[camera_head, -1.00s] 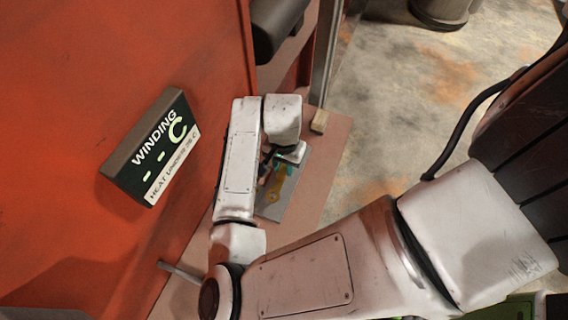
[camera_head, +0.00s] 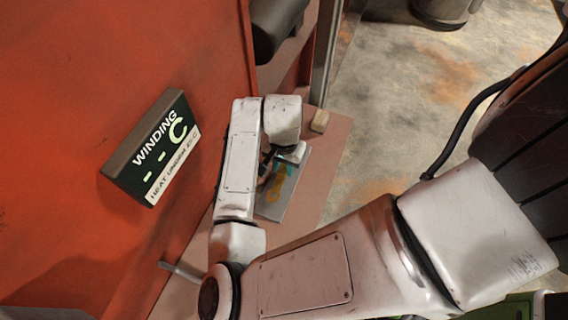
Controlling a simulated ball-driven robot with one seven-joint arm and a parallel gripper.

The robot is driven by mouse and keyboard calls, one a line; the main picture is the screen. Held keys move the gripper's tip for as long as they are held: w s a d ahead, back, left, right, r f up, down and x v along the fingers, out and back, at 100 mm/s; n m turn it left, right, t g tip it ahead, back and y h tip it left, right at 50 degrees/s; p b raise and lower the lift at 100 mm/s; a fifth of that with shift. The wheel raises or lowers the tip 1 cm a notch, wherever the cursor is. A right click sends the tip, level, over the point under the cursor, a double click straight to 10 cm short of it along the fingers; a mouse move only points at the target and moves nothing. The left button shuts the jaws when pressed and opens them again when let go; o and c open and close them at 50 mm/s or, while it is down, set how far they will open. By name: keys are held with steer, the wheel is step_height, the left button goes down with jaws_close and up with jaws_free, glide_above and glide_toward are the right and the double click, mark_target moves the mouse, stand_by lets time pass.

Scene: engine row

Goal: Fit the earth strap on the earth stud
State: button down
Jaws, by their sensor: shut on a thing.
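My gripper (camera_head: 267,172) is at the end of my folded arm, low over a grey plate (camera_head: 295,197) on the pinkish ledge. It is mostly hidden by my own wrist. Its jaws are shut on a small dark brownish piece, which I take to be the earth strap; its shape and ends are too small and covered to make out. The plate has orange and teal patches near the jaws. I cannot pick out the earth stud, nor tell whether the held piece touches anything.
An orange wall with a WINDING display box (camera_head: 152,150) stands on the left. A small tan block (camera_head: 320,121) lies on the ledge (camera_head: 330,160) beyond my wrist. A metal rod (camera_head: 182,270) sticks out at lower left. A dark cylinder (camera_head: 276,30) is above. The floor at right is open.

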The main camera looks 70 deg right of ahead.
mark_target(284, 166)
steer(key=shift+f+b, duration=1.25)
steer(key=shift+f, duration=0.55)
steer(key=c, duration=0.8)
jaws_free()
step_height(284, 166, up, 11)
steer(key=shift+f+b, duration=0.1)
steer(key=shift+b, duration=0.2)
